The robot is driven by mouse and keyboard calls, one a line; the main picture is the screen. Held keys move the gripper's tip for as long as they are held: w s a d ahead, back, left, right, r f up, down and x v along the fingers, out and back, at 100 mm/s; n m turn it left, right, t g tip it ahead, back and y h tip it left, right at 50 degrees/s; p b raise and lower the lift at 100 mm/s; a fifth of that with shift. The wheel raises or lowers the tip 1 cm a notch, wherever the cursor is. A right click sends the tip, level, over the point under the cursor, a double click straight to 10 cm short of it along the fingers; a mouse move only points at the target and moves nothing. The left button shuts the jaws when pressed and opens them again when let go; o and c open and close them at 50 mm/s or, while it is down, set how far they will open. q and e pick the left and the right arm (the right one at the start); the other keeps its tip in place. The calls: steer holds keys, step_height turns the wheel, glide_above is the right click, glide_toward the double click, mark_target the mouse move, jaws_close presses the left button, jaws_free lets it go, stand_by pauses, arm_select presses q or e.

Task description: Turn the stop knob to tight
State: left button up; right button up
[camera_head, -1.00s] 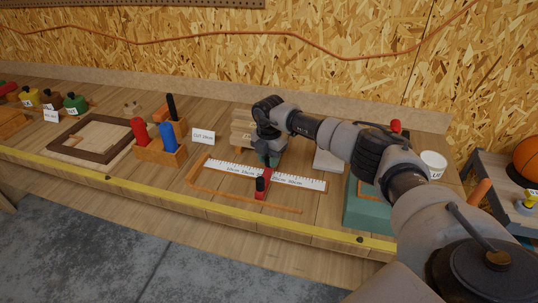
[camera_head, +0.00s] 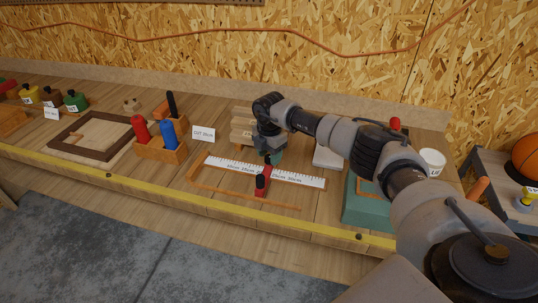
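The red stop (camera_head: 266,173) sits across the white ruler (camera_head: 225,166) on the bench. A black knob (camera_head: 261,182) stands at its near end. My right gripper (camera_head: 268,157) points down over the far end of the red stop, at the ruler's far edge. Its fingers are small and partly hidden, and I cannot tell whether they are open or touching the stop. My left gripper is out of view.
A "CUT" card (camera_head: 203,134) stands to the left, beside a wooden block with red and blue handles (camera_head: 160,150). A teal box (camera_head: 367,212) and a white cup (camera_head: 432,161) lie to the right.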

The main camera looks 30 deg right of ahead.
mark_target(269, 156)
steer(key=shift+o, duration=0.6)
steer(key=shift+f, duration=0.1)
step_height(269, 156, up, 11)
steer(key=b, duration=0.2)
steer(key=shift+f, duration=0.1)
